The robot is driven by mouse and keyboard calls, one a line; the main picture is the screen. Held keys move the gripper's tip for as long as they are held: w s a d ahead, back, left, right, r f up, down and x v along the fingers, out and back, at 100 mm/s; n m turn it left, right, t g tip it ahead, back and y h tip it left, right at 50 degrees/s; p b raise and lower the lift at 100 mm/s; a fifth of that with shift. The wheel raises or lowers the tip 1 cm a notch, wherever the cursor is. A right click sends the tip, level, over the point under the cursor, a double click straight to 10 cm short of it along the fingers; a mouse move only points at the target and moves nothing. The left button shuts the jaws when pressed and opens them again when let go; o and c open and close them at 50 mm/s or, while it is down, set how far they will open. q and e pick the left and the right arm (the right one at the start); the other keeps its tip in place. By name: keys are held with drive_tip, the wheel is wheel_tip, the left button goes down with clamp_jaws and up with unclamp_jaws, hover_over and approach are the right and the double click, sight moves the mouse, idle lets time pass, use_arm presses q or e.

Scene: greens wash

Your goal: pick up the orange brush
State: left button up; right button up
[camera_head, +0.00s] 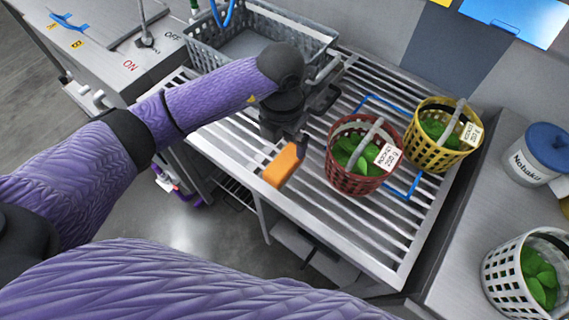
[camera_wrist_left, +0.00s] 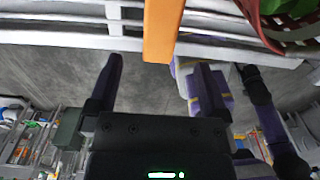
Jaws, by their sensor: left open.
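The orange brush (camera_head: 283,166) lies on the slatted metal rack (camera_head: 235,137), near its front edge. In the left wrist view the brush (camera_wrist_left: 162,28) comes in from the top, with its near end between the fingertips, a little nearer the right one. My left gripper (camera_head: 287,138) is just behind the brush over the rack, its fingers apart and holding nothing. In the left wrist view the open fingers of my left gripper (camera_wrist_left: 158,64) show on either side of the brush's end, with gaps. My right gripper is not in view.
A red basket of greens (camera_head: 344,178) stands close right of the brush, with a yellow basket (camera_head: 422,151) behind it. A grey crate (camera_head: 204,58) is at the back left. A white basket (camera_head: 503,284) and a blue-lidded tub (camera_head: 525,165) stand at right.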

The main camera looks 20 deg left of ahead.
sight(285, 161)
use_arm(q)
wheel_tip(285, 161, down, 10)
drive_tip(key=b, duration=0.3)
drive_tip(key=shift+s+d, duration=0.1)
drive_tip(key=shift+r, duration=0.1)
drive_tip(key=shift+c, duration=1)
drive_tip(key=c, duration=1.1)
wheel_tip(285, 161, up, 9)
drive_tip(key=p, duration=0.3)
drive_tip(key=shift+r, duration=0.55)
